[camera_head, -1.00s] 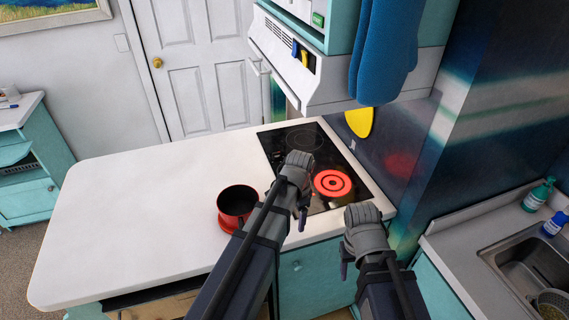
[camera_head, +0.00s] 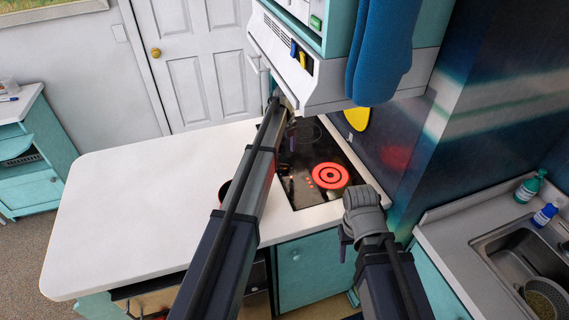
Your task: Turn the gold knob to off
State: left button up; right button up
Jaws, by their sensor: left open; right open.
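A small yellow-gold knob (camera_head: 302,58) sits on the white front panel of the range hood (camera_head: 325,82), beside a blue knob (camera_head: 294,47). Its exact setting is too small to read. My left gripper (camera_head: 289,106) is at the end of the outstretched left arm, below the gold knob near the hood's lower edge, apart from the knob. Its fingers are mostly hidden by the arm. My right gripper (camera_head: 363,208) is open and empty over the front right corner of the counter.
A cooktop (camera_head: 300,185) has a glowing red burner (camera_head: 330,176). A red pot (camera_head: 223,192) is mostly hidden behind my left arm. A brass doorknob (camera_head: 155,52) is on the door. The counter's left is clear.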

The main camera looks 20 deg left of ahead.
aim_at(284, 167)
pick_arm(q)
jog(key=shift+f, duration=0.15)
notch_tip(284, 167, down, 8)
jog(key=b, duration=0.8)
jog(key=shift+r, duration=0.2)
grip_shut()
